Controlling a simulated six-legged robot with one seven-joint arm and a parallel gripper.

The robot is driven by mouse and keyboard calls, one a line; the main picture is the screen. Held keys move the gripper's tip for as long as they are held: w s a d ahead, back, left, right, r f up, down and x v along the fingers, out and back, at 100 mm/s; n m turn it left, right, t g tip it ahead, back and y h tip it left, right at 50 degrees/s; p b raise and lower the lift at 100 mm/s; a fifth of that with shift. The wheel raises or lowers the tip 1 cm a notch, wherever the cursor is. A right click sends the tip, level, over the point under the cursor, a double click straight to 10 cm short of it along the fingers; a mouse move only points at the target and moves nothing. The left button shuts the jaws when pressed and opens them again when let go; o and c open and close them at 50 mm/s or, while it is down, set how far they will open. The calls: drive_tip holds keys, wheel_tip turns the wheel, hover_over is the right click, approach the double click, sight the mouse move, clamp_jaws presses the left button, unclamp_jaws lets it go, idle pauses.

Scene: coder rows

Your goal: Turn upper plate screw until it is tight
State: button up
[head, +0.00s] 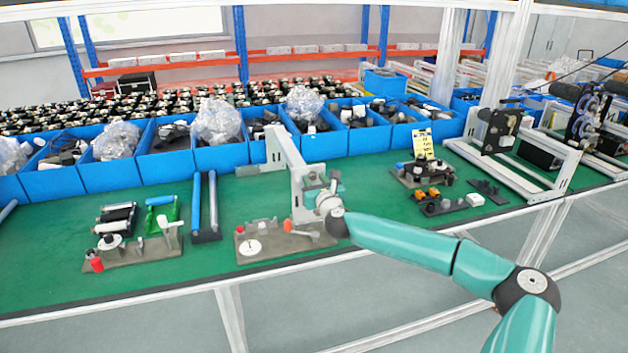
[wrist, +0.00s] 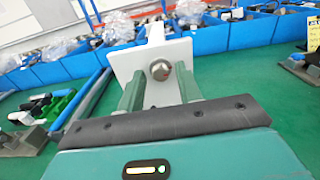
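A white upright plate (wrist: 125,62) stands directly in front of my gripper (wrist: 159,78) in the wrist view. A round metal screw head (wrist: 160,70) sits on the plate's face, between the lines of my two green fingers. The fingers are apart, with a gap visible on each side of the screw head, so my gripper is open. I cannot tell whether the fingertips touch the plate. In the head view, the white frame (head: 285,150) with this plate stands on the green bench, and my gripper (head: 318,187) is at its right side. The screw is hidden there.
A fixture board (head: 275,246) with small parts lies below my gripper on the green bench (head: 400,222). Blue bins (head: 105,175) line the back. Another white frame (head: 520,185) stands to the right.

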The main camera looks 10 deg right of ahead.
drive_tip(key=s, duration=0.5)
drive_tip(key=shift+d, duration=0.3)
idle(0.4)
